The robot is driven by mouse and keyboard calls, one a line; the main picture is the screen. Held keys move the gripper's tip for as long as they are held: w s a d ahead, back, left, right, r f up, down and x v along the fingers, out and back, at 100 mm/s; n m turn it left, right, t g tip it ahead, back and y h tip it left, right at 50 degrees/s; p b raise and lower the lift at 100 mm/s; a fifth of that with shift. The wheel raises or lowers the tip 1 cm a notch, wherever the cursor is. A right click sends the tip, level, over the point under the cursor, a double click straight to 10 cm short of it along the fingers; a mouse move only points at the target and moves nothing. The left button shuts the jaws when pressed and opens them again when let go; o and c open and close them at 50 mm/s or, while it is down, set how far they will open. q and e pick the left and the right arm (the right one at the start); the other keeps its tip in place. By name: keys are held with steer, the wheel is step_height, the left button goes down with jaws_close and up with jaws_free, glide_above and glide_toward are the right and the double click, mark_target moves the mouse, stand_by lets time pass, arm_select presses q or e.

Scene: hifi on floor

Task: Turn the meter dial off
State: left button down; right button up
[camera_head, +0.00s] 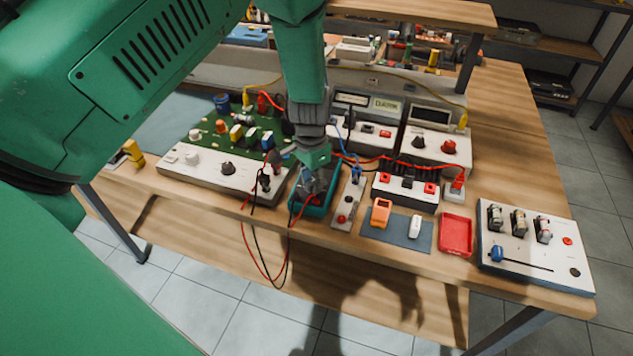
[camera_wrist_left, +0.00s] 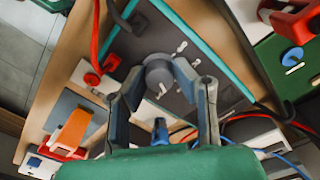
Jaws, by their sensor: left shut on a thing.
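The meter (camera_head: 321,207) is a teal-cased unit with a dark face, lying near the front edge of the bench. In the left wrist view its dark face (camera_wrist_left: 140,48) carries a round grey dial (camera_wrist_left: 158,72) with a pale pointer mark. My left gripper (camera_wrist_left: 160,80) has its two fingers on opposite sides of the dial, shut on it. In the head view my left gripper (camera_head: 313,180) comes down from above and hides the dial and most of the meter's face. My right gripper is not in view.
Red and black leads (camera_head: 266,262) hang over the bench front by the meter. A white control panel (camera_head: 222,172) stands left, and a narrow switch strip (camera_head: 346,208) close right. A blue mat (camera_head: 398,232), red tray (camera_head: 456,235) and lever panel (camera_head: 535,248) lie further right.

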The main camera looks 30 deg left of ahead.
mark_target(311, 181)
arm_select(q)
steer(key=shift+a, duration=0.35)
steer(key=shift+w+d+r, duration=0.1)
steer(key=shift+w+d, duration=0.05)
steer(key=shift+d, duration=0.45)
steer(key=c, duration=1.3)
jaws_free()
steer(key=shift+a, duration=0.3)
steer(key=shift+a, duration=0.1)
step_height(311, 181, up, 12)
steer(key=shift+f, duration=0.15)
